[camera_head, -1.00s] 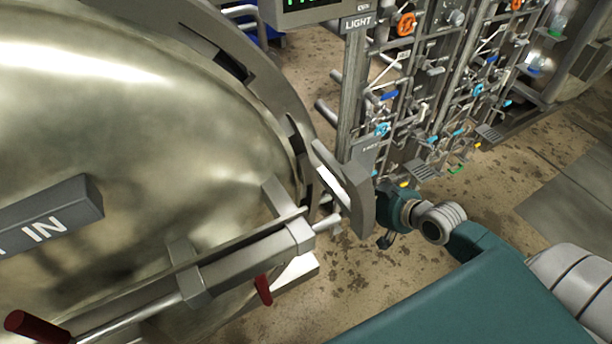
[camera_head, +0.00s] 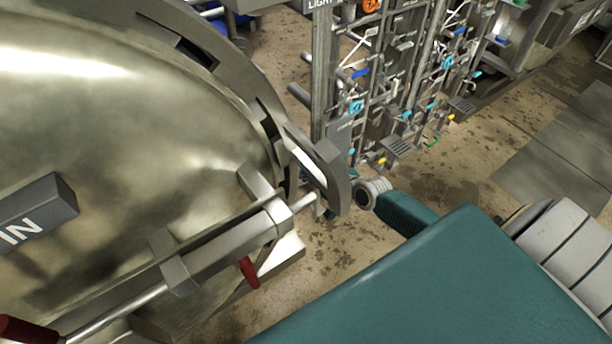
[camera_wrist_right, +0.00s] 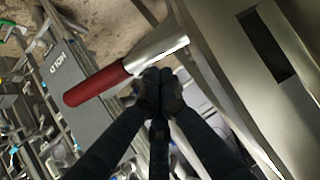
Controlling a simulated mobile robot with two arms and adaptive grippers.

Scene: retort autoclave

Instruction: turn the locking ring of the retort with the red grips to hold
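The retort's domed steel door (camera_head: 100,120) fills the left of the head view, with the grey locking ring (camera_head: 252,95) around its edge. Red grips show at the lower left (camera_head: 25,328) and below the steel bar (camera_head: 249,272). In the right wrist view, another red grip (camera_wrist_right: 95,83) sits on a steel stem beside a grey HOLD plate (camera_wrist_right: 72,75). My right gripper (camera_wrist_right: 160,78) has its dark fingers together, tips at the stem's lower edge; nothing shows between them. In the head view it is mostly hidden behind the ring's lug. My left gripper is not in view.
A rack of pipes and coloured valves (camera_head: 400,75) stands behind the ring. Worn floor (camera_head: 465,165) is open to the right. An IN block (camera_head: 35,212) sticks out from the door. My teal arm covers the lower right.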

